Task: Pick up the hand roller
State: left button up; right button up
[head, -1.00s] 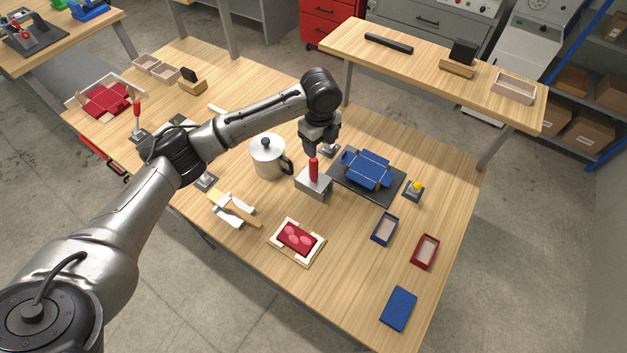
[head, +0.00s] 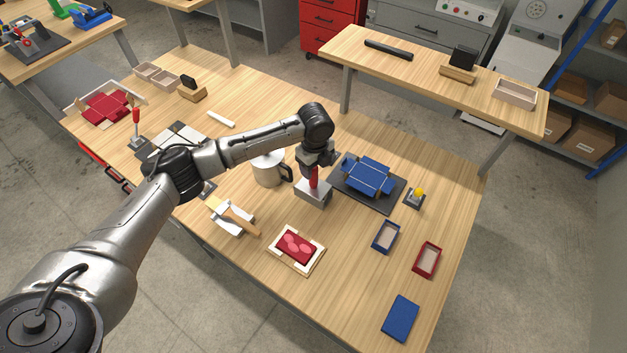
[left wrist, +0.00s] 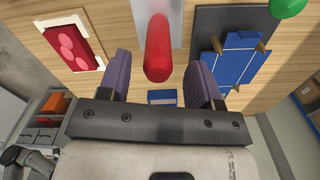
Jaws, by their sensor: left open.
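A red handle (head: 313,184) stands upright in a grey block (head: 314,196) near the middle of the table. It looks like the hand roller; its lower end is hidden in the block. My left gripper (head: 312,170) is over it, pointing down. In the left wrist view the red handle (left wrist: 158,50) shows between the two purple-grey fingers of my left gripper (left wrist: 160,78). The fingers are apart, with a gap on both sides of the handle. My right gripper is in no view.
A lidded metal pot (head: 267,172) stands close left of the block. A dark base with a blue box blank (head: 368,175) is close right. A brush (head: 236,216) lies on a rest at front left, and a red-patterned card in a pale frame (head: 296,247) lies in front.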

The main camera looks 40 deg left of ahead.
aim_at(313, 180)
pick_arm(q)
jog(key=shift+s+a+f, duration=0.1)
jog(key=shift+f, duration=0.9)
jog(key=shift+s+a+f, duration=0.1)
jog(key=shift+f, duration=0.85)
jog(key=shift+c, duration=0.3)
